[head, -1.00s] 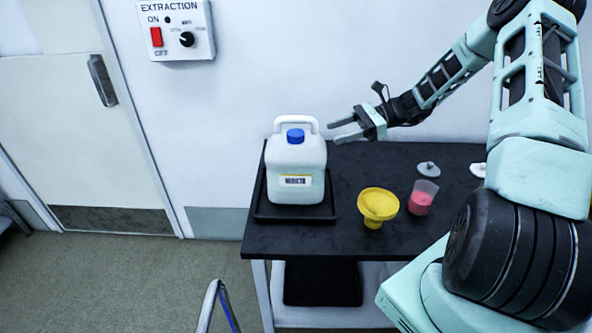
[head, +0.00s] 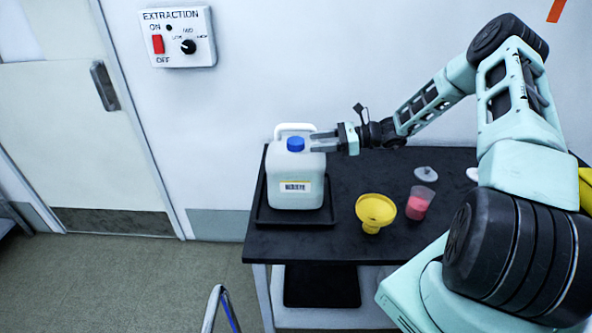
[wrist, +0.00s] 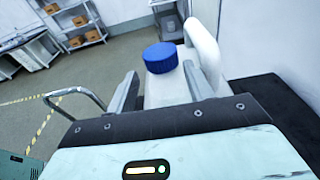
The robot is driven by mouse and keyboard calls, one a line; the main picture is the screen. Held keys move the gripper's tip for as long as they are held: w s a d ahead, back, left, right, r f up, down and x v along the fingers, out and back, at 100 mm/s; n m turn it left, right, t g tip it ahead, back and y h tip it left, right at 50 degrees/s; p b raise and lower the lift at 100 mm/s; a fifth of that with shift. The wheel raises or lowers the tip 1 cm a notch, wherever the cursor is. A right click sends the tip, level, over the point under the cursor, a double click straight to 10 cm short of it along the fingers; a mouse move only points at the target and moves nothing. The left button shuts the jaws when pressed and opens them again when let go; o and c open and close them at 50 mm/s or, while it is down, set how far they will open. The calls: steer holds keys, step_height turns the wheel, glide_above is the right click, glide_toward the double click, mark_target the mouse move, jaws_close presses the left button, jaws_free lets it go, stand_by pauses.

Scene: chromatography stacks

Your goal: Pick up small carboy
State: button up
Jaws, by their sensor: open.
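The small carboy (head: 296,182) is a white jug with a blue cap (head: 296,144), a top handle (head: 293,128) and a label. It stands upright in a black tray (head: 262,212) on the left of the dark bench top. My gripper (head: 324,140) is open at the carboy's upper right, its fingers pointing left and overlapping the top by the handle in the head view. In the wrist view, the fingers are apart, with the carboy's white top (wrist: 168,88), blue cap (wrist: 161,58) and handle (wrist: 204,50) between and beyond them. Whether they touch the carboy cannot be told.
A yellow funnel (head: 375,211) and a beaker of pink liquid (head: 419,203) stand to the right of the carboy. Pale lids (head: 426,173) lie behind them. The wall with the extraction switch box (head: 178,37) is close behind the bench.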

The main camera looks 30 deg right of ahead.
mark_target(301, 140)
steer(key=shift+p+x, duration=1.3)
steer(key=shift+x, duration=1.4)
steer(key=shift+r, duration=0.1)
jaws_close()
steer(key=shift+w+r, duration=0.1)
steer(key=shift+r, duration=0.1)
